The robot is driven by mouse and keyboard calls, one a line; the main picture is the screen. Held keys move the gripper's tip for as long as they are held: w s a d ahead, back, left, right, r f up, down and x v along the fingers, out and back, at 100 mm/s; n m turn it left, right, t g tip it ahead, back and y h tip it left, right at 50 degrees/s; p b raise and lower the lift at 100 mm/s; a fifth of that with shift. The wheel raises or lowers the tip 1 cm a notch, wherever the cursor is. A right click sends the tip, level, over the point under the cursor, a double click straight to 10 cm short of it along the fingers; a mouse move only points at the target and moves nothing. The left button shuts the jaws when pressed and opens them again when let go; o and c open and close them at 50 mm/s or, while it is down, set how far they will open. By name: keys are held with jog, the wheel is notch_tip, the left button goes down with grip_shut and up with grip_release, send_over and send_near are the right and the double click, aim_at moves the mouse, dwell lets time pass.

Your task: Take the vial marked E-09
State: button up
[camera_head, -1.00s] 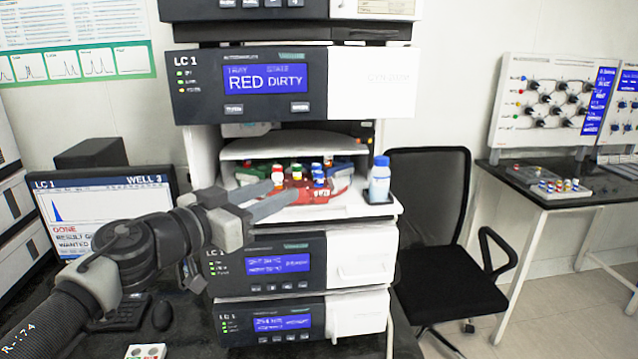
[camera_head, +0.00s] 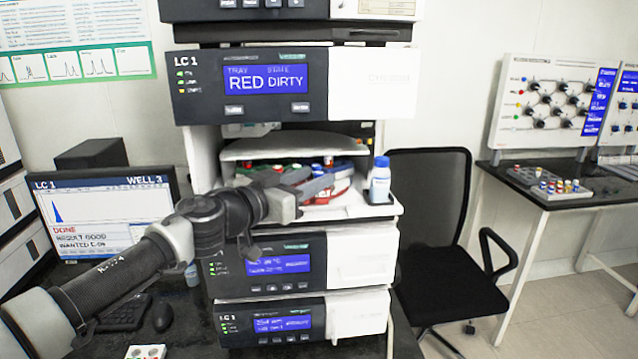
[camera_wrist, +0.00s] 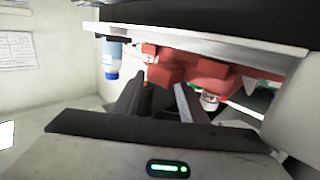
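Vials stand in the open bay of the LC 1 stack, on a carousel with a red tray (camera_head: 343,187). A red-capped vial (camera_head: 328,161) shows at the back. My gripper (camera_head: 318,183) reaches into the bay from the left, over the red tray, and hides most vials. In the wrist view its two dark fingers (camera_wrist: 160,100) stand apart, with red tray parts (camera_wrist: 205,75) beyond them. A small clear vial (camera_wrist: 210,101) shows just right of the right finger. No vial mark is readable, so I cannot tell which is E-09.
A blue-capped bottle (camera_head: 380,180) stands at the bay's right front corner. The display (camera_head: 265,79) reads RED DIRTY. The monitor (camera_head: 105,215) shows DONE and a blurred wanted label. A black chair (camera_head: 440,230) and a side table with vials (camera_head: 558,187) are right.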

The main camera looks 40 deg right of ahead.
jog(key=shift+c, duration=0.4)
grip_shut()
